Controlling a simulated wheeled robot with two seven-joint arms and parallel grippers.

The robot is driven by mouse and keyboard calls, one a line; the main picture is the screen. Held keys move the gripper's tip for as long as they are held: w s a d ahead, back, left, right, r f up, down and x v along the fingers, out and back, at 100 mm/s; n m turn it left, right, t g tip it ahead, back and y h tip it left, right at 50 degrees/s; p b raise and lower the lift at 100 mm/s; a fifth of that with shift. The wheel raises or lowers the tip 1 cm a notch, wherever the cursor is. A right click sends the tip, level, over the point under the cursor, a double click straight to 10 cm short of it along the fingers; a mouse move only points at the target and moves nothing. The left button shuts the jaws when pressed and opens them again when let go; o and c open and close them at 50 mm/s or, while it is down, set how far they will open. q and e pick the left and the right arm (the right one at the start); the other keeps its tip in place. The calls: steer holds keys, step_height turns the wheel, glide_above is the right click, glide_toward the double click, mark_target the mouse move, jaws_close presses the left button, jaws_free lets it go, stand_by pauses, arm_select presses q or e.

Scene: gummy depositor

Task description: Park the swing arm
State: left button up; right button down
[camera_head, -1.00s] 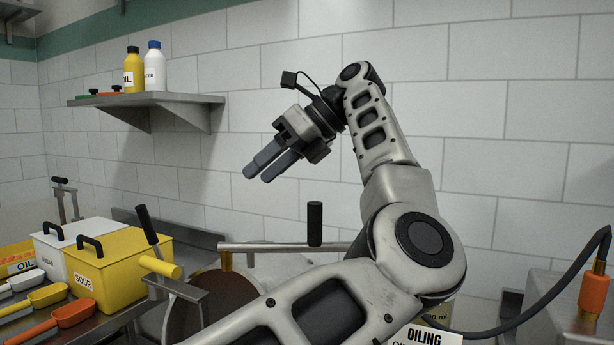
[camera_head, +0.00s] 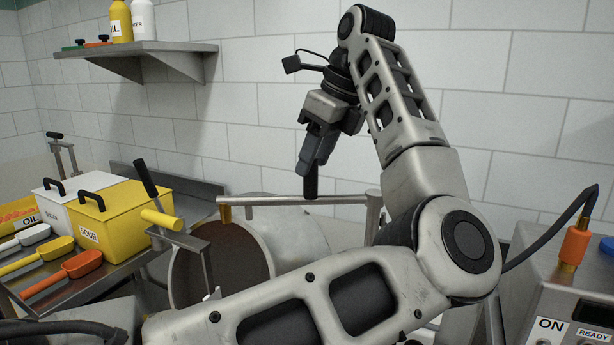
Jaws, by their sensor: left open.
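The swing arm (camera_head: 275,200) is a thin grey metal bar. It lies across the top of a round drum with a brown inside (camera_head: 235,265), with a brass nozzle at its left end and an upright post (camera_head: 373,215) at its right. A black upright handle (camera_head: 311,188) stands on the bar. My left gripper (camera_head: 312,166) points down at this handle, its open fingers at the handle's upper part. The fingers hide the handle's top, and I cannot tell whether they touch it. My right gripper is not in view.
A yellow SOUR bin (camera_head: 122,229), a white bin (camera_head: 60,215) and several scoops stand at the left. A wall shelf (camera_head: 135,50) holds bottles. A control box (camera_head: 575,305) stands at the right.

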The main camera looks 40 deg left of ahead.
mark_target(304, 181)
arm_select(q)
steer(key=shift+x, duration=2.3)
steer(key=shift+c, duration=0.3)
jaws_close()
steer(key=shift+a, duration=0.1)
